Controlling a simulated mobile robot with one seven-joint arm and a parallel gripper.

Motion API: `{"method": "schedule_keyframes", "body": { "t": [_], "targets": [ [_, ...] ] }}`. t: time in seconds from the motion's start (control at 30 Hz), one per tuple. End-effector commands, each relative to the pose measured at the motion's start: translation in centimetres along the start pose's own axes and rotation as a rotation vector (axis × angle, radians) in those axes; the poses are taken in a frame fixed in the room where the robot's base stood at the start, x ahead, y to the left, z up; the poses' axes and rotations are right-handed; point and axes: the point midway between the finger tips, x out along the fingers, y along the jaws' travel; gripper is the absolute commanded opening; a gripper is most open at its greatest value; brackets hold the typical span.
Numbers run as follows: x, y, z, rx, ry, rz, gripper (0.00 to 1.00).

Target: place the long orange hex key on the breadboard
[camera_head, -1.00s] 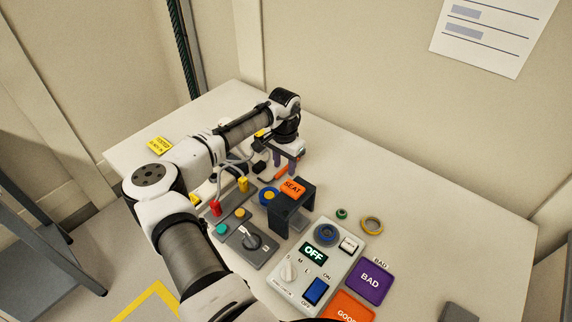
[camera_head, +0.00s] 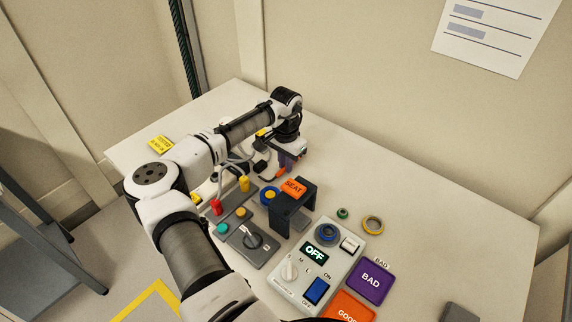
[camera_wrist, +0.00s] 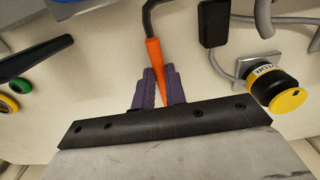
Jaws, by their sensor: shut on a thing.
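The long orange hex key (camera_wrist: 154,56) shows in the wrist view, with an orange sleeve and a black bent end pointing away from me. My gripper (camera_wrist: 158,76) has its purple fingers shut on the orange part. In the head view my gripper (camera_head: 287,160) is at the back of the table, behind the dark SEAT stand. A short orange piece of the hex key (camera_head: 280,173) shows beside the fingers. I cannot tell whether the key is clear of the table. I cannot pick out the breadboard with certainty.
The dark stand with the orange SEAT label (camera_head: 293,188) stands just in front of my gripper. A black cylinder with a yellow cap (camera_wrist: 288,100) and a black cabled box (camera_wrist: 214,22) are close by. A control box (camera_head: 318,262) is nearer. The right back tabletop is clear.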

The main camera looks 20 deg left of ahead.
Motion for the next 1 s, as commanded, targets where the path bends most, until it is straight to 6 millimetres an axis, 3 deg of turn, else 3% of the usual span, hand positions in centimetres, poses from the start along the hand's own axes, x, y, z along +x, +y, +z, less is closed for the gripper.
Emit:
{"method": "schedule_keyframes", "body": {
  "t": [0.27, 0.7, 0.9, 1.0],
  "targets": [
    [-3.8, -0.1, -0.1, -0.001, 0.004, -0.002, 0.00],
    [-15.9, 0.0, -0.1, 0.001, 0.002, -0.001, 0.00],
    [-18.8, 0.0, 0.0, 0.001, 0.001, 0.000, 0.00],
    [-18.5, 0.0, 0.0, 0.000, 0.000, 0.000, 0.00]
  ]
}}
